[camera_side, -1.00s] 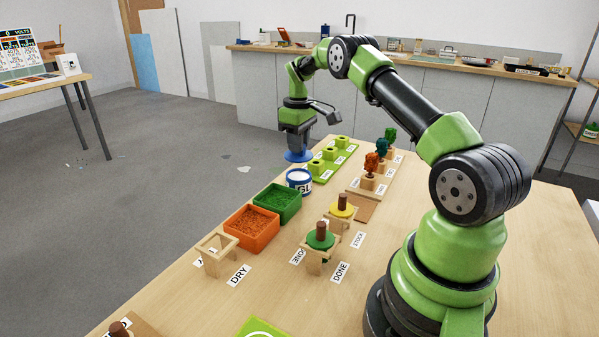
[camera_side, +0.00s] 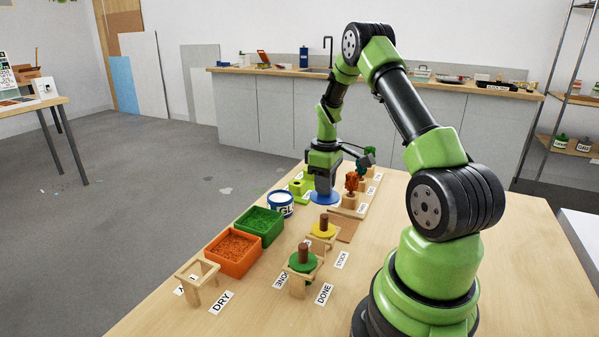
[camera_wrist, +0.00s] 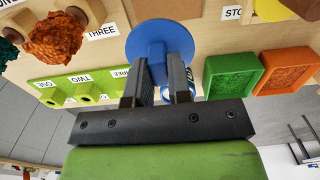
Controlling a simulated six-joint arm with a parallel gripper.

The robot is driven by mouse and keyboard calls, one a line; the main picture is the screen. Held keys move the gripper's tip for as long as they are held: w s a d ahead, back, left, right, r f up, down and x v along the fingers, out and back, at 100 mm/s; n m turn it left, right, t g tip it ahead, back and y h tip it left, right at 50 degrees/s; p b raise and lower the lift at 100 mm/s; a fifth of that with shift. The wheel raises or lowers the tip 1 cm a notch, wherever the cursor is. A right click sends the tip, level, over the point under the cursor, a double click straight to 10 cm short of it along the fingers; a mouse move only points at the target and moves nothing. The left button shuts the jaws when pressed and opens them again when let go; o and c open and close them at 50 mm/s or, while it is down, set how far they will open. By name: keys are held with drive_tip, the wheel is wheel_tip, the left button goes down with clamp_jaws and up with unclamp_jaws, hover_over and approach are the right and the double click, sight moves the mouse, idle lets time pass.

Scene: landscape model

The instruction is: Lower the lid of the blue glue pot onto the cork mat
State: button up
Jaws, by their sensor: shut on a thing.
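My gripper (camera_side: 324,180) is shut on the lid (camera_side: 326,198), a flat blue disc held level below the fingers. The lid also shows in the wrist view (camera_wrist: 160,38), with my gripper (camera_wrist: 162,66) at its near side. The open glue pot (camera_side: 281,204), white with blue bands and pale inside, stands left of the lid. In the wrist view the pot is mostly hidden behind a finger. The cork mat (camera_side: 343,228), a flat brown square, lies bare to the right and nearer the side camera. It also shows at the wrist view's top edge (camera_wrist: 168,9), beyond the lid.
Small trees on wooden blocks (camera_side: 352,186) stand close behind and right of the lid. A stand with a yellow disc (camera_side: 323,231) is near the mat. Green (camera_side: 259,226) and orange (camera_side: 233,252) trays lie left. A green holder (camera_side: 298,188) is behind the pot.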

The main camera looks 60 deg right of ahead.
drive_tip(key=s, duration=0.1)
drive_tip(key=s+a, duration=0.1)
drive_tip(key=s, duration=0.2)
drive_tip(key=shift+a+f, duration=0.15)
drive_tip(key=shift+f, duration=0.2)
drive_tip(key=shift+s+f, duration=0.1)
drive_tip(key=shift+f, duration=2.75)
drive_tip(key=o, duration=0.8)
wheel_tip(320, 180, up, 7)
